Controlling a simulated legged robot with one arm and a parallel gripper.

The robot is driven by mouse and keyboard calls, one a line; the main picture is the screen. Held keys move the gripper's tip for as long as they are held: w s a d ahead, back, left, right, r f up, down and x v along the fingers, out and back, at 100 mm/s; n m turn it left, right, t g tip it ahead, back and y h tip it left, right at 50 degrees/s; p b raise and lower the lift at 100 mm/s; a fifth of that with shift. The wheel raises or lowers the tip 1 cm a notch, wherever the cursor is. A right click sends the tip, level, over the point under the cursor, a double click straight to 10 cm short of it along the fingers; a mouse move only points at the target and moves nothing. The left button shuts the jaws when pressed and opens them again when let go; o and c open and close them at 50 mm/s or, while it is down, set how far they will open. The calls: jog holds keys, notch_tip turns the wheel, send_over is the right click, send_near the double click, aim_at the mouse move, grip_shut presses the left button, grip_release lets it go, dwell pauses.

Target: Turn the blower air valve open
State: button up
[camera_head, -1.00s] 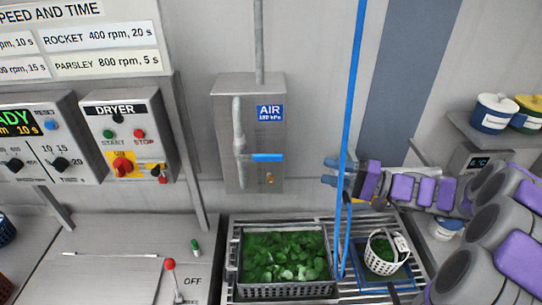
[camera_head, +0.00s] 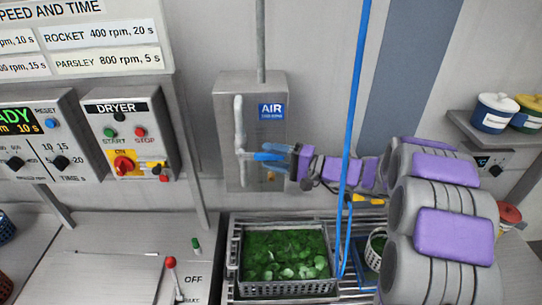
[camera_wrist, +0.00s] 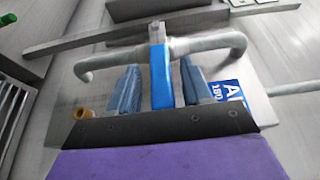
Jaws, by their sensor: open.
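The air valve has a blue lever handle (camera_head: 264,156) lying horizontally, across the vertical grey pipe (camera_head: 238,125) on the grey AIR box (camera_head: 230,95). In the wrist view the blue handle (camera_wrist: 160,75) lies between the two blue fingers of my gripper (camera_wrist: 158,85). My gripper (camera_head: 282,157) is at the handle's right end in the head view. It is open, with a gap on both sides of the handle. The fingers partly cover the handle's outer end in the head view.
A blue hose (camera_head: 354,110) hangs in front of my arm. A basket of leaves (camera_head: 240,262) stands on the rack below. The dryer panel (camera_head: 128,138) is to the left, and lidded pots (camera_head: 496,112) stand on a shelf at right.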

jog(key=shift+w+a, duration=0.1)
jog(key=shift+a, duration=0.2)
jog(key=shift+c, duration=0.4)
grip_shut()
jog(key=shift+f, duration=0.1)
